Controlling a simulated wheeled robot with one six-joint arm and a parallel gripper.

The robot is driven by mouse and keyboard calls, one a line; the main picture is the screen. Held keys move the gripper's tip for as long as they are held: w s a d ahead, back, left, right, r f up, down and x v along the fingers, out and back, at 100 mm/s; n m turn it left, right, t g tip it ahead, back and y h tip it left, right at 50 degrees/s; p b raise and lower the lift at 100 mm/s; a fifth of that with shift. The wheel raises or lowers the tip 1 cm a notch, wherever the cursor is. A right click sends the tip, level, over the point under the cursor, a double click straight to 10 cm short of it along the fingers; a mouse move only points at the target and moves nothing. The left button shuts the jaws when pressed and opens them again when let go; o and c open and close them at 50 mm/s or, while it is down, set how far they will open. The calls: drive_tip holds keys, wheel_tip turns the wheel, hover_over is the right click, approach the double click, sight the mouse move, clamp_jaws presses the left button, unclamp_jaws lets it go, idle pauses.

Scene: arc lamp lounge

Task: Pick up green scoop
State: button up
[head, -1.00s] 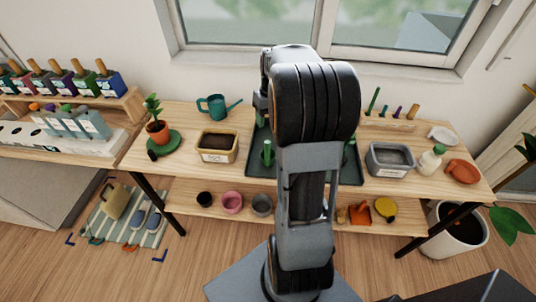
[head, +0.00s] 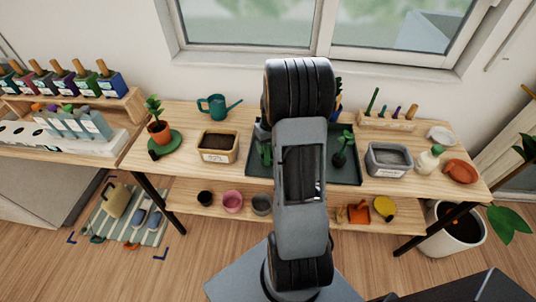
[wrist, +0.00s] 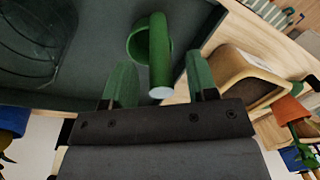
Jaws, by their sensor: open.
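The green scoop (wrist: 150,45) shows in the wrist view, its round bowl on the dark tray (wrist: 105,88) and its handle with a pale end towards my gripper. My gripper (wrist: 161,72) is open and empty, with its two green fingers apart on either side of the handle's end. I cannot tell whether either finger touches it. In the head view a green shape that looks like the scoop (head: 265,154) stands at the left of the tray (head: 349,176). My arm hides the middle of the tray and most of my gripper there.
A tan tub of soil (head: 217,146) stands just left of the tray. A grey tub (head: 388,159) stands to its right. A small green plant (head: 342,148) is in the tray's right part. A teal watering can (head: 216,106) stands at the back left.

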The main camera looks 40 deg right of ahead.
drive_tip(key=shift+a+f, duration=0.1)
drive_tip(key=shift+f, duration=0.65)
clamp_jaws()
